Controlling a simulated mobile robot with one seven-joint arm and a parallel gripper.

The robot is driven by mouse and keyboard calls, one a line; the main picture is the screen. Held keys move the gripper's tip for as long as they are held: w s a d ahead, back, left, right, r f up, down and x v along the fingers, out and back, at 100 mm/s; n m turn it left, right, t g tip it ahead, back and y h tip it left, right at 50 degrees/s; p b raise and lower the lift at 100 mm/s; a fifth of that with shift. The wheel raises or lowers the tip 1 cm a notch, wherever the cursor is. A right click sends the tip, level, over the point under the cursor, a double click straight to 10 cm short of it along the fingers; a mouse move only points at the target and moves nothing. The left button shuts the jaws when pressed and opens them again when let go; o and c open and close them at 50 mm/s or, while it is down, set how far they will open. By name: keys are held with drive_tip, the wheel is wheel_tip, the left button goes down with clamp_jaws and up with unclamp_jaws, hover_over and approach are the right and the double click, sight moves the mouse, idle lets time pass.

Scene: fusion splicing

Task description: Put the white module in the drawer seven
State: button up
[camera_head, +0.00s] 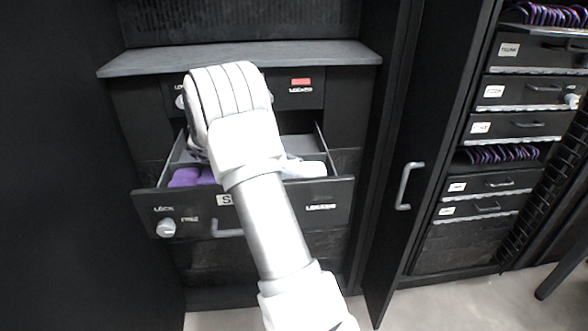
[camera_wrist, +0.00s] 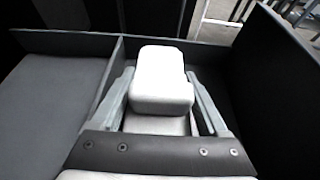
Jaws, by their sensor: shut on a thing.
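The white module (camera_wrist: 162,80) is a rounded block between the two grey fingers of my gripper (camera_wrist: 160,82) in the wrist view. My gripper is shut on it, within the open drawer's walls. The open drawer (camera_head: 335,203) is black with a divider inside. Its label begins with "S"; my arm hides the rest. In the head view my arm covers the gripper. A white shape (camera_head: 304,169) shows at the drawer's right side, and I cannot tell if it is the module. Whether the module touches the drawer floor is unclear.
Purple items (camera_head: 188,177) lie in the drawer's left part. A black cabinet door (camera_head: 405,140) and a rack of labelled drawers (camera_head: 515,125) stand to the right.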

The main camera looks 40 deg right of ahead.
drive_tip(key=shift+f, duration=0.2)
drive_tip(key=o, duration=1.5)
drive_tip(key=shift+r, duration=0.1)
drive_tip(key=shift+r, duration=0.1)
